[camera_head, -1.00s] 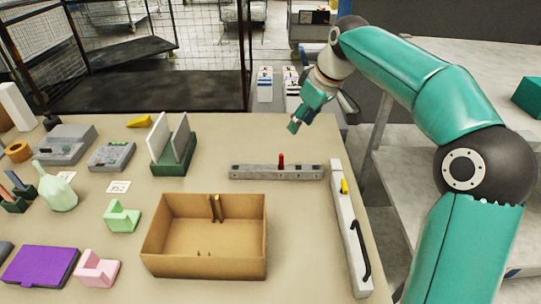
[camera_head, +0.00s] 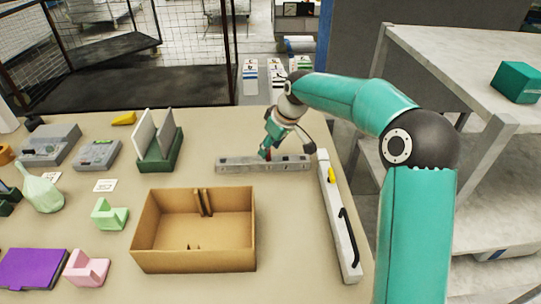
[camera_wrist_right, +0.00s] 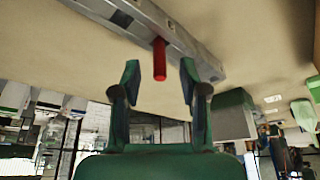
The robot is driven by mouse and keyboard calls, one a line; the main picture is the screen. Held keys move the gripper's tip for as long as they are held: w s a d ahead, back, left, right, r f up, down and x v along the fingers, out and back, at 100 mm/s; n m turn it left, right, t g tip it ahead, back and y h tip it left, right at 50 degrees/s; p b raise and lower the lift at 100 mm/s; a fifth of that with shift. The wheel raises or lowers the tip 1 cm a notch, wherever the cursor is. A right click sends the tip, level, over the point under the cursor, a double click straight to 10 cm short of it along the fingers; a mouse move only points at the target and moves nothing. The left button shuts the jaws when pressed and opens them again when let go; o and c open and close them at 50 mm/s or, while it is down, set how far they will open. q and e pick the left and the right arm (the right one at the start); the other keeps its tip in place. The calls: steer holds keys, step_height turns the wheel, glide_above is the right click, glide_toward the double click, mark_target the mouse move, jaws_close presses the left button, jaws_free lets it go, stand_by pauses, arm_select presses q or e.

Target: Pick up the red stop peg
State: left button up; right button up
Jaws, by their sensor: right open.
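The red stop peg (camera_head: 264,155) stands upright in a grey slotted bar near the back right of the table, partly hidden by my right gripper in the head view. In the right wrist view the peg (camera_wrist_right: 159,60) shows clearly, sticking out of the bar (camera_wrist_right: 190,42). My right gripper (camera_head: 267,150) is open just at the peg. In the right wrist view its fingers (camera_wrist_right: 160,82) are spread, one on each side of the peg's line, with gaps left and right. My left gripper is not in view.
A cardboard box (camera_head: 195,258) stands in front of the bar (camera_head: 235,164). A long white bar with a black handle (camera_head: 349,238) lies to the right near the table edge.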

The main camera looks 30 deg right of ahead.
steer(key=shift+x, duration=1.1)
jaws_close()
steer(key=shift+r, duration=0.15)
